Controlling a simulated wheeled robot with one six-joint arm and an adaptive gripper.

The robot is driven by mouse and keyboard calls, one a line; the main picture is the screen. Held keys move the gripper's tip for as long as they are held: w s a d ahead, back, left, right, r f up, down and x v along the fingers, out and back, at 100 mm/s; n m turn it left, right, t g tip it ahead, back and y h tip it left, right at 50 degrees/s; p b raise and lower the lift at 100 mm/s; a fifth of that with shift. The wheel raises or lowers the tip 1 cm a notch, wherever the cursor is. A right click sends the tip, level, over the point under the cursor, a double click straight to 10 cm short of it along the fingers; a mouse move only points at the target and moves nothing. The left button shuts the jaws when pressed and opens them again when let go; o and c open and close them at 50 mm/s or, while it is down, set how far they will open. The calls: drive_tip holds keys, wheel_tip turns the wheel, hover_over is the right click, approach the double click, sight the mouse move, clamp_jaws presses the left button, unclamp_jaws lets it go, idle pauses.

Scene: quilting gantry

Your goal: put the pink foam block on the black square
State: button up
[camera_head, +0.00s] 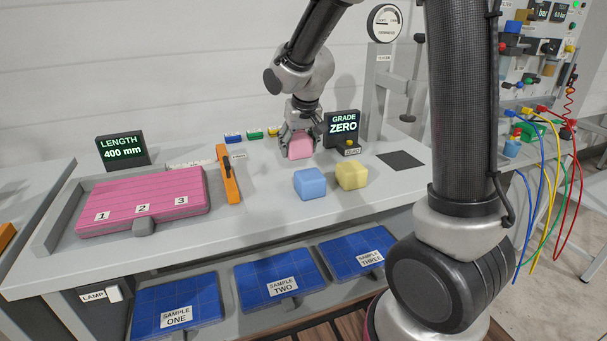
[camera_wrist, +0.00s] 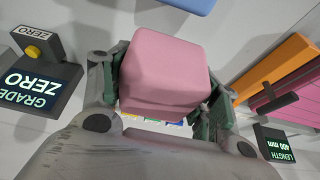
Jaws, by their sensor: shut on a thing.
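The pink foam block (camera_head: 300,147) is held between the fingers of my gripper (camera_head: 299,135). In the wrist view the pink block (camera_wrist: 163,70) fills the space between the two fingers of my gripper (camera_wrist: 160,95). In the head view the block is near the back of the grey bench, behind the blue block; whether it touches the bench I cannot tell. The black square (camera_head: 401,160) lies flat on the bench to the right of my gripper, with nothing on it.
A blue block (camera_head: 310,184) and a yellow block (camera_head: 352,175) stand in front of my gripper. The GRADE ZERO display (camera_head: 342,128) with its yellow button (camera_head: 349,142) is just right of it. An orange tool (camera_head: 228,175) and a pink slab (camera_head: 142,203) lie left.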

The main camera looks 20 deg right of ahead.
wheel_tip(320, 180, down, 8)
drive_tip(key=shift+r, duration=0.15)
idle(0.3)
drive_tip(key=shift+s, duration=0.1)
drive_tip(key=o, duration=0.7)
